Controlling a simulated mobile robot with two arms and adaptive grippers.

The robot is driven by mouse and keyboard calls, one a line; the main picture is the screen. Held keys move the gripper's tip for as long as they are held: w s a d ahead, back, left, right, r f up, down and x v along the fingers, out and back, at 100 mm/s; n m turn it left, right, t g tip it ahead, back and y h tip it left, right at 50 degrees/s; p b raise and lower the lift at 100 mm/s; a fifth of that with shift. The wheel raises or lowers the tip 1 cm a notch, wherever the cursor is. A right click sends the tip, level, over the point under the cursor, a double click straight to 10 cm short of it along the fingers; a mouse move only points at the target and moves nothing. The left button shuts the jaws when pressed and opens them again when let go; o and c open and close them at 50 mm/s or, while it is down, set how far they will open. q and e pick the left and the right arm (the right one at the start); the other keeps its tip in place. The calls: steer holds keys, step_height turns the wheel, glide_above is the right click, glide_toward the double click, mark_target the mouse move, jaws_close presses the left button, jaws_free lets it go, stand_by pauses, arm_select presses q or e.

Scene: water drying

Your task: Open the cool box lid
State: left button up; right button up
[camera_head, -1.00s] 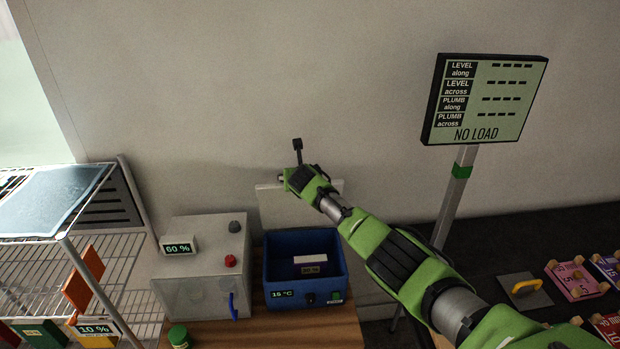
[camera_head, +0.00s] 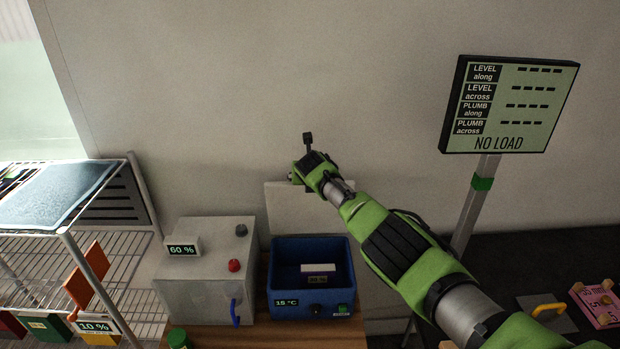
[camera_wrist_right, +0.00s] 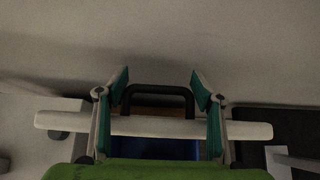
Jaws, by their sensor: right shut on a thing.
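The cool box (camera_head: 340,262) is a blue open-topped bin with a 15 °C readout on its front. Its white lid (camera_head: 283,212) stands raised, about upright, at the back of the box. The lid shows nearly edge-on in the right wrist view (camera_wrist_right: 255,130), with a black handle (camera_wrist_right: 158,88) on it. My right gripper (camera_head: 299,176) is at the lid's top, partly hidden by its own arm. In the wrist view its fingers (camera_wrist_right: 159,98) stand either side of the handle, and it is shut on it. My left gripper is out of view.
A pale grey box (camera_head: 195,288) with a 60 % readout stands left of the cool box. A wire rack (camera_head: 120,252) is further left. A display on a post (camera_head: 510,105) reads NO LOAD at right. A wall is close behind the lid.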

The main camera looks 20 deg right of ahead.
steer(key=o, duration=1.3)
steer(key=shift+s+d+f, duration=0.1)
steer(key=shift+s+f, duration=0.15)
steer(key=shift+f, duration=0.4)
steer(key=shift+o, duration=0.2)
steer(key=shift+w, duration=0.2)
steer(key=shift+r, duration=0.1)
steer(key=shift+r, duration=0.15)
steer(key=v, duration=1.1)
steer(key=shift+s+a+r, duration=0.2)
steer(key=shift+s+r, duration=0.05)
steer(key=shift+s, duration=0.05)
